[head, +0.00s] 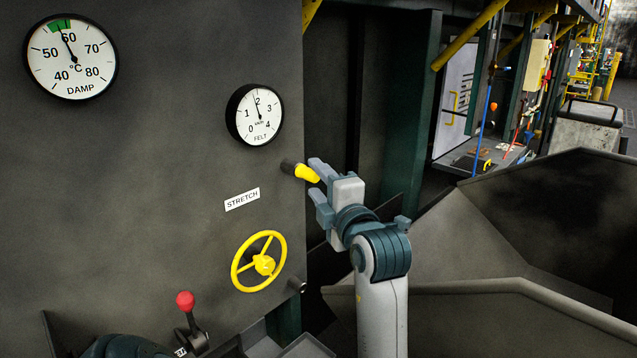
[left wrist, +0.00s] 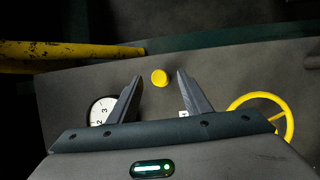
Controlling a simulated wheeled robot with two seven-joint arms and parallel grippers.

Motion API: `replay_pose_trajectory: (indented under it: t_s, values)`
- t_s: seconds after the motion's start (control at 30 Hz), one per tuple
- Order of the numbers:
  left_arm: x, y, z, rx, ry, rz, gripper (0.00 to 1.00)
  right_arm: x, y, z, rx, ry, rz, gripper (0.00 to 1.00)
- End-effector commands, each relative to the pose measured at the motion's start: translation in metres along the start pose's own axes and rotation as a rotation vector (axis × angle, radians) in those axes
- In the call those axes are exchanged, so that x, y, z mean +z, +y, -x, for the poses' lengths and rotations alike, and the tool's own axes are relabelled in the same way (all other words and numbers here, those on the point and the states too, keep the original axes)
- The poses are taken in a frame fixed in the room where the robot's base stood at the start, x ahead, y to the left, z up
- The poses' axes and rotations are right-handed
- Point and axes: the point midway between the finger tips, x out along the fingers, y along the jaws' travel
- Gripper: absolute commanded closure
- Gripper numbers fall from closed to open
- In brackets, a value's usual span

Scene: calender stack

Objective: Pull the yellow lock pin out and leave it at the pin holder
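The yellow lock pin (head: 307,173) sticks out of a black collar (head: 289,167) at the right edge of the grey panel, below the FELT gauge. My left gripper (head: 317,180) is open, with its fingertips close to the pin's yellow end. In the left wrist view the round yellow end (left wrist: 159,77) lies between the two fingertips, with a gap on each side. I cannot tell whether the tips reach past it. I cannot make out a pin holder for certain. My right gripper is not in view.
A yellow handwheel (head: 259,261) and a red-knobbed lever (head: 185,301) stand out from the panel below. A small dark stub (head: 297,287) is beside the wheel. The FELT gauge (head: 256,115) is above the collar. Grey sloped sheets (head: 480,310) lie right of my arm.

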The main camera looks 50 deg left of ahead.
Motion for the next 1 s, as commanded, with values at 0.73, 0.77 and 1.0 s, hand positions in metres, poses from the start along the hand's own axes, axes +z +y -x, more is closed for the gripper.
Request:
replay_pose_trajectory:
  t_s: [0.73,0.77,1.0]
  values:
    - [0.003,-0.002,0.005,-0.001,-0.001,0.001,0.44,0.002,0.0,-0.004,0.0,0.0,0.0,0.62]
    - [0.004,-0.002,0.007,-0.001,-0.001,0.001,0.44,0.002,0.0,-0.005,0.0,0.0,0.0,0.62]
    - [0.009,-0.003,0.019,-0.001,-0.001,0.001,0.44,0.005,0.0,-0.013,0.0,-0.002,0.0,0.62]
